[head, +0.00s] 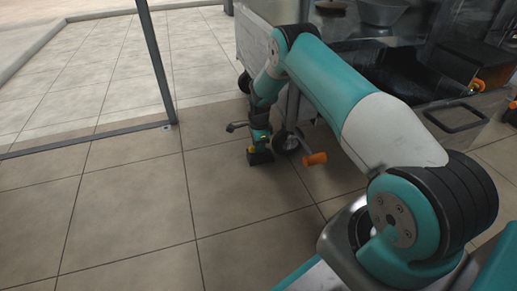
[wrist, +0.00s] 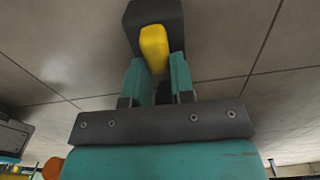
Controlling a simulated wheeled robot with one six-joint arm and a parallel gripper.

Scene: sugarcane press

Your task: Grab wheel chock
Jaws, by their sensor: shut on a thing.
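The wheel chock (head: 260,157) is a dark block with a yellow upper part, low by the floor next to a cart wheel in the head view. I cannot tell whether it touches the floor or the wheel. My gripper (head: 259,141) reaches down onto it from above. In the wrist view the chock (wrist: 175,14) shows its black body and yellow grip. The two teal fingers of my gripper (wrist: 155,65) are shut on the yellow grip, one on each side. The chock's underside is hidden.
A cart wheel (head: 287,141) stands just right of the chock, under the metal press cart (head: 254,42). An orange handle (head: 315,159) sticks out nearby. A dark-framed glass panel (head: 154,62) stands at the left. The tiled floor (head: 135,205) in front is clear.

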